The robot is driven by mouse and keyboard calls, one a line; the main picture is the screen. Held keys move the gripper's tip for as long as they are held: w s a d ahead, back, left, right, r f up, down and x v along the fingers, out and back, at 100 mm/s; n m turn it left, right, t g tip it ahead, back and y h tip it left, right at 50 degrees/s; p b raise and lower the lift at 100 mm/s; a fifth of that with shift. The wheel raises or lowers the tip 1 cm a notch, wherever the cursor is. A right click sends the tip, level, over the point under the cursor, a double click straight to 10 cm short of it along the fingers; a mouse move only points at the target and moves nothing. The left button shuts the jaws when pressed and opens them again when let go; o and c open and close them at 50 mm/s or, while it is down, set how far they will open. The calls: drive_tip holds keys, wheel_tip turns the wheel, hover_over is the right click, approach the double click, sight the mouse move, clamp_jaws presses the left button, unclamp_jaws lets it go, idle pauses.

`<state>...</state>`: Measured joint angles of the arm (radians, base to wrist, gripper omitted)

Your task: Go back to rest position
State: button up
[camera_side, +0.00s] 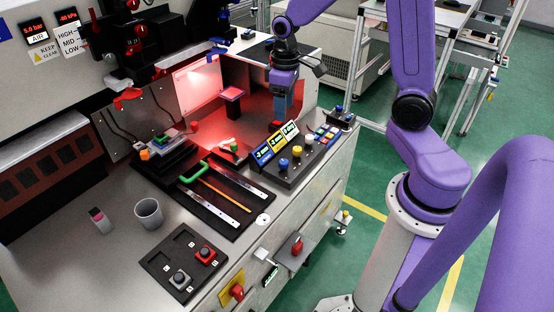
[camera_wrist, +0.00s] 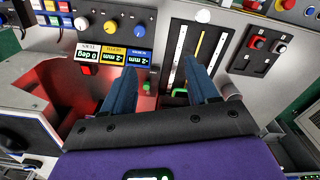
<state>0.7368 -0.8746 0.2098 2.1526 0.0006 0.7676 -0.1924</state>
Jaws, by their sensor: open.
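My gripper (camera_side: 280,112) hangs in front of the red-lit metal enclosure (camera_side: 195,85), at the back of the workbench, beyond the control box (camera_side: 290,165) with its displays and knobs. In the wrist view its two blue fingers (camera_wrist: 160,66) are well apart, with nothing held between them. The control box (camera_wrist: 113,38) shows beyond the left finger, with three small displays. The black slide board (camera_wrist: 200,50) with its pale rails shows beyond the right finger. The green handle (camera_wrist: 180,92) shows between the fingers, apart from them.
A black board with red and grey buttons (camera_side: 184,264), a grey cup (camera_side: 148,213) and a small pink-topped block (camera_side: 100,220) stand on the bench. Green floor lies right of the bench.

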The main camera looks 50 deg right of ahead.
drive_tip(key=s+a+r+n, duration=0.2)
drive_tip(key=s+a+n, duration=0.2)
drive_tip(key=s, duration=0.7)
drive_tip(key=s+a+r+n, duration=0.2)
drive_tip(key=s+a+n, duration=0.2)
drive_tip(key=s, duration=0.8)
drive_tip(key=shift+a+r+n, duration=0.15)
drive_tip(key=shift+a+n, duration=0.25)
drive_tip(key=shift+a, duration=0.7)
